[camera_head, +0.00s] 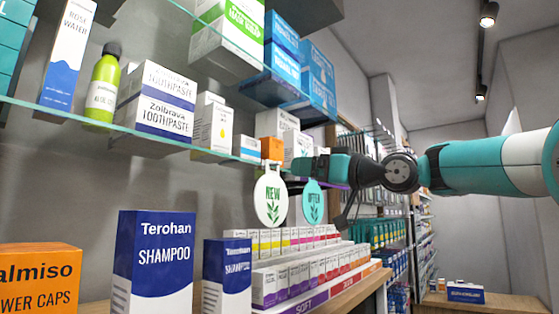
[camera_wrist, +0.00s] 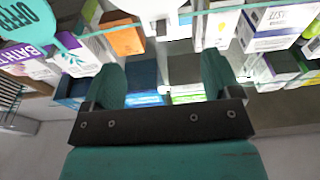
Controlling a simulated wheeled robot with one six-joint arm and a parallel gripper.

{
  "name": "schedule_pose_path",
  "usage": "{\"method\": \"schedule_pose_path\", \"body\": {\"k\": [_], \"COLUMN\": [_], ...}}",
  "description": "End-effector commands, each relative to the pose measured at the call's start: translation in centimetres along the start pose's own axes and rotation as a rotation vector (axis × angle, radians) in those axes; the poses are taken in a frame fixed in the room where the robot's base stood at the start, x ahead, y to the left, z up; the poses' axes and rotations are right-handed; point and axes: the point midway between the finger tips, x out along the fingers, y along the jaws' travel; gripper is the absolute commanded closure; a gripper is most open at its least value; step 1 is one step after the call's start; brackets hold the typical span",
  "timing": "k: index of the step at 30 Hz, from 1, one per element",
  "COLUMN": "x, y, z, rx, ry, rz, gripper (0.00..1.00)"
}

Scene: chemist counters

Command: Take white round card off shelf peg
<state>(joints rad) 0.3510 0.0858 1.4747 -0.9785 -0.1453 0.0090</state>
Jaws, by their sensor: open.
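The white round card (camera_head: 271,199) with green "NEW" lettering and a leaf hangs upright below the glass shelf edge in the head view. Its lower part is cut off at the top of the wrist view (camera_wrist: 146,7). A narrow white strip, seemingly its neck, runs down between my fingers there. My gripper (camera_head: 290,166) is open, just right of the card's upper neck in the head view. In the wrist view, my gripper (camera_wrist: 160,80) has its two teal fingers spread on either side of that strip. I cannot tell if they touch it. The peg is not clearly visible.
A teal round "OFFER" card (camera_head: 313,203) hangs close to the right, and also shows in the wrist view (camera_wrist: 38,22). The glass shelf (camera_head: 150,139) carries toothpaste boxes (camera_head: 157,100) and an orange box (camera_head: 271,149). Shampoo boxes (camera_head: 153,262) and rows of small boxes stand below.

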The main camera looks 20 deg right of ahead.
Motion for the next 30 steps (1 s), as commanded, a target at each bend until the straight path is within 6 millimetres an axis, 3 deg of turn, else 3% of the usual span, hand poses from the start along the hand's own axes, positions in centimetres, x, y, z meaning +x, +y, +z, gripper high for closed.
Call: {"method": "schedule_pose_path", "body": {"k": [6,15,27,28,30], "x": [4.9,9.1,9.8,9.8,9.8], "y": [-0.2,-0.1,0.0,0.0,0.0], "z": [-0.4,-0.2,0.1,0.1,0.1], "rx": [0.003,0.001,-0.001,-0.001,-0.001], "ry": [-0.002,-0.002,0.000,-0.001,-0.001], "rz": [-0.005,-0.002,0.001,0.001,0.001], "gripper": [0.17,0.17,0.17,0.19,0.35]}}
